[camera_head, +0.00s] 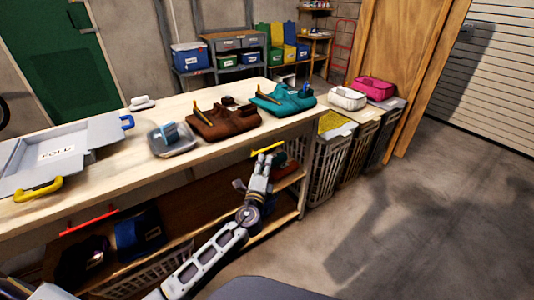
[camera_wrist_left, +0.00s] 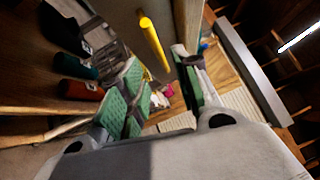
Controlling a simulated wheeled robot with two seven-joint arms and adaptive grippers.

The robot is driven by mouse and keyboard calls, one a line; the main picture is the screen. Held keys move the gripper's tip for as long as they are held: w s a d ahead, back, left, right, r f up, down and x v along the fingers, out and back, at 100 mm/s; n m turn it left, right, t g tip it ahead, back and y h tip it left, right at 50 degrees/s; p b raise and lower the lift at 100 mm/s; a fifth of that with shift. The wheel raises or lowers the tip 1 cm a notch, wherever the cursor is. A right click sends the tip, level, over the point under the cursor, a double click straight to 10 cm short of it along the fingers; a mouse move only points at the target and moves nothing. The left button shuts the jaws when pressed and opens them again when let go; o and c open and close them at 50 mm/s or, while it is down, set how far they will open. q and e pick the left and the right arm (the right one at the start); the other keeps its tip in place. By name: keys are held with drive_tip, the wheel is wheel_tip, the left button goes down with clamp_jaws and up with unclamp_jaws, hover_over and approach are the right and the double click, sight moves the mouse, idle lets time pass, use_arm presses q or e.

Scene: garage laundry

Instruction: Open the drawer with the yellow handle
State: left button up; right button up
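A yellow bar handle (camera_head: 267,147) sits under the front edge of the wooden workbench (camera_head: 100,180), near its right end. My left gripper (camera_head: 264,160) is just below and in front of it, fingers toward the bar. In the left wrist view, the yellow handle (camera_wrist_left: 154,42) lies beyond the fingertips, in line with the gap between the green-padded fingers (camera_wrist_left: 158,90). The fingers are apart with nothing between them, and I see no clear contact with the bar. The drawer front is hard to make out, and I cannot tell whether it stands open. My right gripper is not in view.
A red handle (camera_head: 88,222) is under the bench further left. A grey FOLD board (camera_head: 85,135) with its own yellow grip lies on top, near brown (camera_head: 225,122) and teal (camera_head: 283,100) garments. Hampers (camera_head: 327,170) stand right of the bench. The floor at right is clear.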

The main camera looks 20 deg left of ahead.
use_arm(q)
drive_tip(key=w, duration=0.6)
drive_tip(key=shift+w+a+r, duration=0.2)
drive_tip(key=shift+a+r, duration=0.15)
drive_tip(key=shift+r, duration=0.1)
clamp_jaws()
